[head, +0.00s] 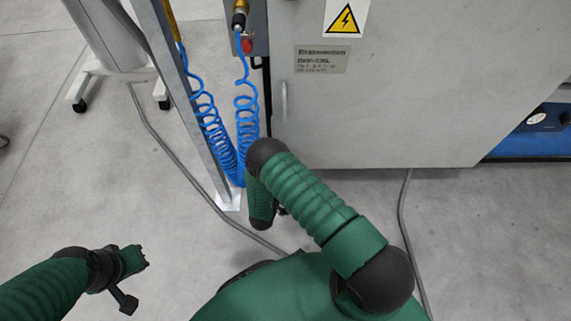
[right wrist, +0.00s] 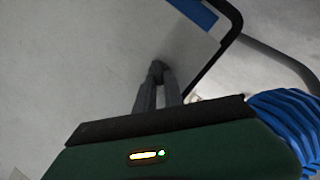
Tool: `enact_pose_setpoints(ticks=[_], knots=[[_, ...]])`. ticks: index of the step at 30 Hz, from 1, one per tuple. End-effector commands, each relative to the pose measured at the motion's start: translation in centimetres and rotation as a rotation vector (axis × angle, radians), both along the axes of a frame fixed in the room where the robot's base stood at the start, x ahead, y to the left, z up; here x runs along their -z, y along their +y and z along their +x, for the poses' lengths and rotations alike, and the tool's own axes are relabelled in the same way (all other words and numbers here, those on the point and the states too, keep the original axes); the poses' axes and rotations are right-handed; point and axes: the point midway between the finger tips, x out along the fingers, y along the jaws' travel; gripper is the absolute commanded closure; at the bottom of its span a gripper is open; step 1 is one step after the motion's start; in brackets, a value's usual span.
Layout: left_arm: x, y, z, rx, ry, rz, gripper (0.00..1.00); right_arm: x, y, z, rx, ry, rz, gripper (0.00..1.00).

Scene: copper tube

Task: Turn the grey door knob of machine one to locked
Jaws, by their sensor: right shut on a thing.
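The machine (head: 420,90) is a large pale grey cabinet with a yellow warning sign and a nameplate; whether it is machine one cannot be read. My right gripper (right wrist: 158,84) has its fingers together at the grey cabinet face in the right wrist view, shut on a small dark grey knob (right wrist: 157,68). The fingers hide much of the knob, and its locked or unlocked position cannot be told. In the head view my right arm hides that gripper.
A coiled blue hose (head: 245,125) hangs beside the cabinet and a grey post (head: 180,90); the hose also shows in the right wrist view (right wrist: 285,120). A slim upright handle (head: 283,100) is on the cabinet's left side.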

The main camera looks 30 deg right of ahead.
Motion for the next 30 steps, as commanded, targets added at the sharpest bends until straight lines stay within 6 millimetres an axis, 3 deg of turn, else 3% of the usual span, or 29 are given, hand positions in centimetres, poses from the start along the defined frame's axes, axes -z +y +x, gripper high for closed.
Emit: enact_pose_setpoints(ticks=[15,30], knots=[[3.9,0.0,0.0,0.0,0.0,0.0,1.0,1.0,0.1,0.8,-0.003,0.231,-0.396,1.0],[5.6,0.0,0.0,0.0,0.0,0.0,1.0,1.0,0.0,0.8,-0.002,0.347,-0.581,1.0]])
